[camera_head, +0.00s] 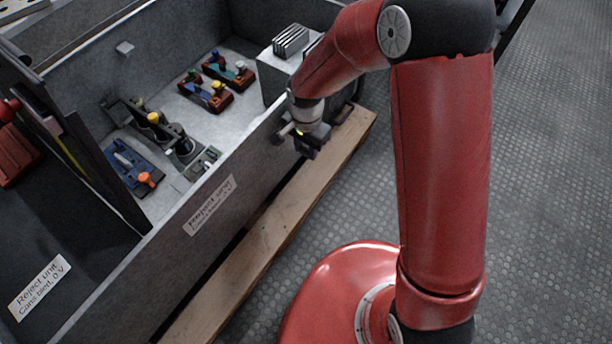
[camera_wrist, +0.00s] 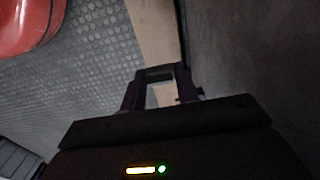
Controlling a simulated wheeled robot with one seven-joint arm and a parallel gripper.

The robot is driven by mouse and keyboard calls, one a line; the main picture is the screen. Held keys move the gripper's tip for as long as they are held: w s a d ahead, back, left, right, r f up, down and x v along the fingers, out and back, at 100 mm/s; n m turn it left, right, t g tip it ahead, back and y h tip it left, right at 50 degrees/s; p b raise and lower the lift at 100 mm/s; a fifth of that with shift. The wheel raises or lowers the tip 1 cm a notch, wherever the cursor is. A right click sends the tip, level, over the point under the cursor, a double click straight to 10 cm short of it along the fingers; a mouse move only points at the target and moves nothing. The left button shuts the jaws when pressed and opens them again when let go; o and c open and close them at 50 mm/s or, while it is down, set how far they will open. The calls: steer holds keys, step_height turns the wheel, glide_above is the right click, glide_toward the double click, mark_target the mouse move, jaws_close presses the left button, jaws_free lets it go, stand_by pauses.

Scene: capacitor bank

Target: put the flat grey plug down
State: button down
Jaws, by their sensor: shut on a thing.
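My gripper (camera_head: 304,140) is just outside the near wall of the grey box, above a wooden beam. In the wrist view its two dark fingers (camera_wrist: 160,88) are closed on a small dark flat piece (camera_wrist: 158,74) that spans the fingertips. I take this for the flat grey plug; its colour and full shape are hard to tell in the shade. In the head view the held piece is small, dark and partly hidden by the gripper.
The grey box wall (camera_head: 165,245) stands close beside my gripper. Inside are coloured blocks with knobs (camera_head: 207,95), a blue block with an orange knob (camera_head: 135,170), and a finned box (camera_head: 275,72). The wooden beam (camera_head: 270,225) lies along the wall; the patterned floor (camera_head: 555,180) is clear.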

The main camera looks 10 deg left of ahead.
steer(key=b, duration=0.2)
glide_toward(306, 182)
step_height(306, 182, down, 5)
steer(key=shift+f, duration=0.2)
steer(key=shift+f+b, duration=0.1)
steer(key=shift+b, duration=0.2)
steer(key=shift+f+b, duration=0.4)
steer(key=shift+b, duration=0.05)
steer(key=shift+f, duration=0.1)
steer(key=c, duration=1)
jaws_free()
steer(key=shift+c, duration=0.2)
